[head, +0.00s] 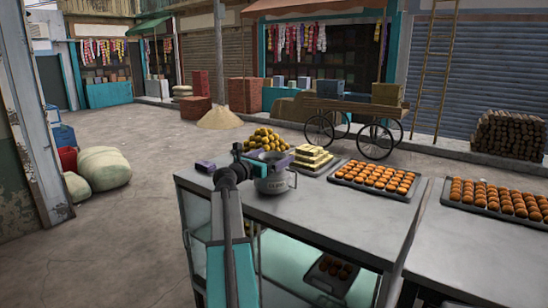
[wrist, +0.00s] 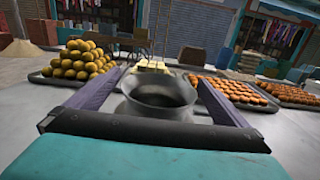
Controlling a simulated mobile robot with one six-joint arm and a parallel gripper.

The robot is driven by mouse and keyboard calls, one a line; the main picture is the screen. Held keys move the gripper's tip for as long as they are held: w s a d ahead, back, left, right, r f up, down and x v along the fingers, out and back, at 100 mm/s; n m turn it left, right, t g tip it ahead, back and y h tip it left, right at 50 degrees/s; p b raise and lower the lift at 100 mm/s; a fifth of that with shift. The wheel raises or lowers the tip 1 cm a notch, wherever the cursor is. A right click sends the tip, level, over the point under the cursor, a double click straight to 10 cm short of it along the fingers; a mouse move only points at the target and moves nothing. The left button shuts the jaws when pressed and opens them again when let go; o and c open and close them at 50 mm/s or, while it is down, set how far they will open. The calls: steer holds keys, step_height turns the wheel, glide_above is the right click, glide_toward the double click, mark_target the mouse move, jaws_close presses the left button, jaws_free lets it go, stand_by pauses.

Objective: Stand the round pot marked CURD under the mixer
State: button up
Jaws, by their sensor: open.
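The round grey metal pot (head: 275,184) stands upright on the grey counter, with dark lettering on its side too small to read surely. In the wrist view the pot (wrist: 158,112) shows its wide rim and dark mouth. My gripper (wrist: 158,80) is open, with one finger on each side of the pot. I cannot tell whether either finger touches it. In the head view my gripper (head: 252,158) is at the pot, partly hidden by my wrist. I cannot make out a mixer in either view.
A pile of yellow balls (head: 265,139), a tray of stacked pale blocks (head: 311,156) and a tray of orange sweets (head: 375,177) sit beyond the pot. A second counter (head: 480,245) stands right. A small purple object (head: 205,166) shows at the counter's left edge.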

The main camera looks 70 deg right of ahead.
steer(key=b+v, duration=0.2)
steer(key=v, duration=1)
stand_by(0.5)
